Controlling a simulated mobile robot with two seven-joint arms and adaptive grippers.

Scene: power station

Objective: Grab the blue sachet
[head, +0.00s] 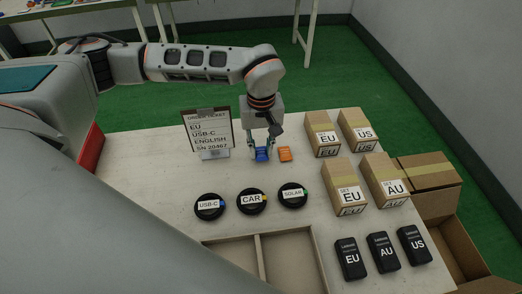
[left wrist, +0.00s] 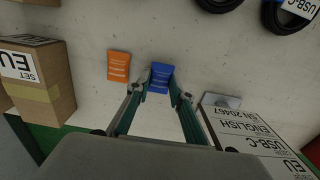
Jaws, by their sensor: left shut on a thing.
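The blue sachet (head: 262,154) lies at the back of the pale table, between my left gripper's fingertips. In the left wrist view the blue sachet (left wrist: 161,77) shows between the two green-grey fingers. My left gripper (head: 261,148) points down at the table and is shut on the sachet. It also shows in the left wrist view (left wrist: 160,93). The sachet looks at or very near table height; I cannot tell if it is lifted. An orange sachet (head: 285,154) lies just to the right of it, apart from the fingers. My right gripper is not in view.
An order ticket stand (head: 208,132) is close left of the gripper. Boxes marked EU (head: 322,135) and others stand to the right. Coiled cables (head: 251,201), black adapters (head: 383,252) and an empty divided tray (head: 258,257) are nearer. An open carton (head: 455,255) is at the right edge.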

